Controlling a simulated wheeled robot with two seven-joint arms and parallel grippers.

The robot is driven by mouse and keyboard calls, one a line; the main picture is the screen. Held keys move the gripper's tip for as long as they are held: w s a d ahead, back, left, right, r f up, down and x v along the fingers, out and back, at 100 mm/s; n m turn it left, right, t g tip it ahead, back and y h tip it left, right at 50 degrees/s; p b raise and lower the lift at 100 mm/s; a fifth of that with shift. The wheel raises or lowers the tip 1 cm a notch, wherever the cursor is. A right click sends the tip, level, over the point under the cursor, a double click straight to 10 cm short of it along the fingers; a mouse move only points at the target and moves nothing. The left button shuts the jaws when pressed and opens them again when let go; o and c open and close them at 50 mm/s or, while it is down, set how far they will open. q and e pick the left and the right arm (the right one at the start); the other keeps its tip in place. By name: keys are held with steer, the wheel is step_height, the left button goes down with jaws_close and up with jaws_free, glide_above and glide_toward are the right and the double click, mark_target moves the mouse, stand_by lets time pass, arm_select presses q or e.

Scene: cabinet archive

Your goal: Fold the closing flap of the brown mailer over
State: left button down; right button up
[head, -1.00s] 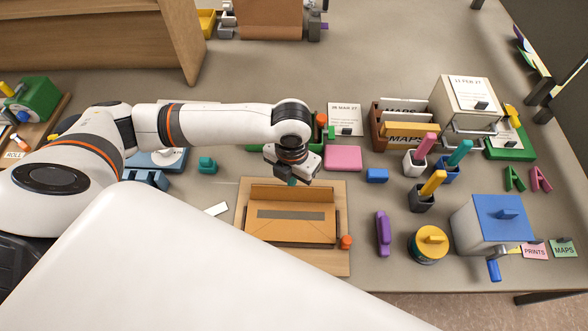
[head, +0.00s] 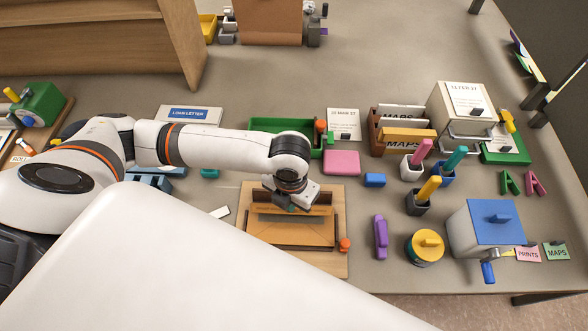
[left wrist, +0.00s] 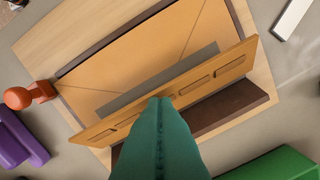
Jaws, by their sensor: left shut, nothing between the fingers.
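The brown mailer (head: 290,233) lies on a wooden board with a dark frame, in the front middle of the table. Its flap (left wrist: 215,70) stands raised along the far side, with slots visible in the left wrist view. A grey strip (left wrist: 130,92) lies on the mailer's body in front of it. My left gripper (head: 292,206) is shut and empty over the flap. In the left wrist view its teal fingertips (left wrist: 160,103) are at the flap's middle, seemingly touching it. The gripper hides part of the flap in the head view. My right gripper is not in view.
An orange-red knob (head: 344,245) sits at the board's right edge. A purple piece (head: 380,238) and a yellow-lidded tin (head: 425,247) stand to the right. A green tray (head: 265,128) and pink block (head: 342,162) lie behind. A white strip (head: 219,212) lies to the left.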

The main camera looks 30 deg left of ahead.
arm_select(q)
steer(key=shift+s+d, duration=0.25)
steer(key=shift+s, duration=0.2)
stand_by(0.7)
step_height(320, 180, up, 6)
steer(key=p, duration=0.6)
steer(key=shift+f, duration=0.15)
step_height(320, 180, up, 2)
steer(key=shift+r+p, duration=0.15)
steer(key=shift+p, duration=0.75)
step_height(320, 180, up, 12)
steer(key=b, duration=0.1)
steer(key=shift+b, duration=0.35)
